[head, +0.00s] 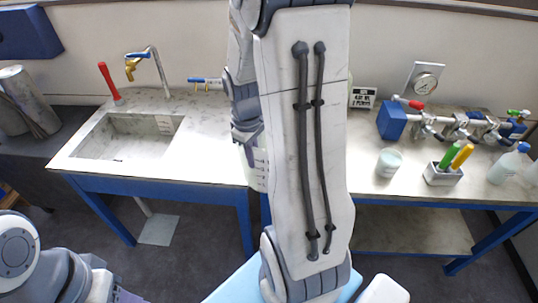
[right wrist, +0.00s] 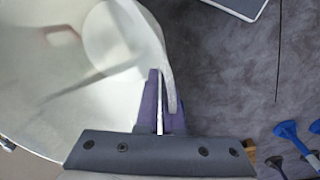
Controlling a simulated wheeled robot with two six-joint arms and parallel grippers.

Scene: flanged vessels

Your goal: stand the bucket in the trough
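The trough (head: 85,146) is a grey rectangular basin sunk in the left part of the pale worktop, and it looks empty. The bucket (head: 258,172) is whitish, mostly hidden behind my right arm in the head view, right of the trough. In the right wrist view the bucket (right wrist: 50,95) fills the left side, with its round mouth and inside showing. My right gripper (head: 247,136) is shut on the bucket's wall at the rim; its purple fingers (right wrist: 160,105) sit on either side of it. My left arm shows at the lower left of the head view; its gripper is out of frame.
A brass tap (head: 150,68) and a red-handled tool (head: 108,82) stand behind the trough. Grey cylinders (head: 25,105) are at the far left. Right of my arm are a blue valve manifold (head: 392,121), a white cup (head: 388,162) and a holder (head: 443,175) with coloured handles.

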